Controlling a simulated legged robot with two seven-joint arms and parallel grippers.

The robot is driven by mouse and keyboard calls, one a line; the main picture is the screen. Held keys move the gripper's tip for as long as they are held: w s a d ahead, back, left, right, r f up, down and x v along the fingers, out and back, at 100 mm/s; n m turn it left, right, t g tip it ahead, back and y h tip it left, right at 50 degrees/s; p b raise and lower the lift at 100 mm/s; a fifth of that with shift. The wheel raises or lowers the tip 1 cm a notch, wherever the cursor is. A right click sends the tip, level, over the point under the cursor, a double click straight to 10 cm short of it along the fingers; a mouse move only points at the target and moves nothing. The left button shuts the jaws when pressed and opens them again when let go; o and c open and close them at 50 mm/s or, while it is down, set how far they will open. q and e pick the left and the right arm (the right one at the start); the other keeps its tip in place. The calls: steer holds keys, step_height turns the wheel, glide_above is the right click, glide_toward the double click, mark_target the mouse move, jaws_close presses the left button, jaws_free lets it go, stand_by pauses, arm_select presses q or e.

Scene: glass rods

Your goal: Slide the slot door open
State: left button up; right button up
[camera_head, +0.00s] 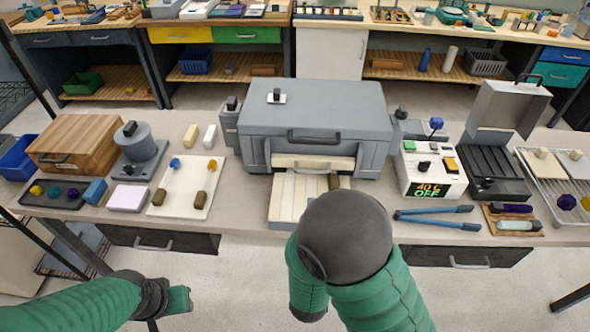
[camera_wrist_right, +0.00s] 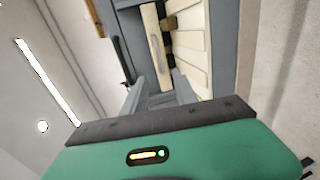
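A grey box-shaped machine (camera_head: 315,115) stands on the bench with a slot low in its front. The cream slot door (camera_head: 295,161) sits across the slot, with a gap visible beneath it. In the right wrist view the door (camera_wrist_right: 149,32) shows a bar handle (camera_wrist_right: 155,52). My right gripper (camera_wrist_right: 156,78) is open, its two grey fingers apart and pointing at the door's handle end. I cannot tell whether they touch it. In the head view my right forearm hides this gripper. My left gripper (camera_head: 180,300) is low at the front left, away from the machine; its fingers are unclear.
A ribbed cream tray (camera_head: 290,198) juts out below the slot, with a brown block (camera_head: 334,182) at its inner end. A white board (camera_head: 187,187) lies left.

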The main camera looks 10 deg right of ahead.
mark_target(312, 170)
steer(key=x, duration=1.6)
steer(key=shift+w+d+p, duration=0.2)
steer(key=shift+w+p, duration=0.15)
jaws_close()
steer(key=shift+s, duration=0.1)
steer(key=shift+f, duration=0.1)
